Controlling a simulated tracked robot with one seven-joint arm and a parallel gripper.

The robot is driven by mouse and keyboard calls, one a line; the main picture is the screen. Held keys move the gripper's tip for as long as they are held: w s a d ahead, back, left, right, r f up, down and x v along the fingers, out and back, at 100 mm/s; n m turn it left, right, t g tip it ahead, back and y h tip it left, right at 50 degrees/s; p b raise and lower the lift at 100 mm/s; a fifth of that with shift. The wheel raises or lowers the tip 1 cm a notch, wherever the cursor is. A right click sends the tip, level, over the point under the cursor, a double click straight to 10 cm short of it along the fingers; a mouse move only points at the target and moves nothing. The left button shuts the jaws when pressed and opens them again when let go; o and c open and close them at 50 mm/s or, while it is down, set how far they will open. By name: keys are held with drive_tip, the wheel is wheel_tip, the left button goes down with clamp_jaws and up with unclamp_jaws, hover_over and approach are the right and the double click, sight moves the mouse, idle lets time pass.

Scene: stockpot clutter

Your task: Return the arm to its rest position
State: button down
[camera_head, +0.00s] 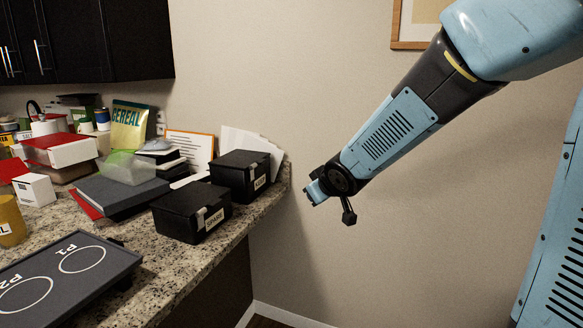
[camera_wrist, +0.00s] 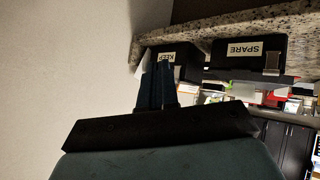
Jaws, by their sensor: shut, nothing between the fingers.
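My arm reaches down from the upper right in the head view. My gripper (camera_head: 312,193) hangs in free air in front of the bare wall, to the right of the counter's end. In the wrist view its two dark fingers (camera_wrist: 157,75) are together with nothing between them. The wrist view is upside down and shows the black box labelled KEEP (camera_wrist: 190,68) beyond the fingertips, with the black box labelled SPARE (camera_wrist: 242,70) to its right. The gripper looks apart from both boxes.
The granite counter (camera_head: 212,252) carries the KEEP box (camera_head: 232,178), the SPARE box (camera_head: 179,212), a dark tray (camera_head: 95,262) with two circles, a cereal packet (camera_head: 128,128) and other clutter. A picture frame (camera_head: 410,46) hangs on the wall. The space right of the counter is clear.

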drive_tip(key=s+d+r+m+h, duration=0.3)
drive_tip(key=s+d+r, duration=0.15)
drive_tip(key=d, duration=0.35)
drive_tip(key=s+d+r+m+g, duration=0.1)
drive_tip(key=s+d, duration=0.3)
drive_tip(key=s, duration=0.7)
drive_tip(key=s+d+r+m+g, duration=0.1)
drive_tip(key=s+d+m+g, duration=0.2)
drive_tip(key=s, duration=0.7)
drive_tip(key=shift+s+d+r+m, duration=0.35)
drive_tip(key=shift+d+m, duration=0.35)
drive_tip(key=shift+d, duration=0.55)
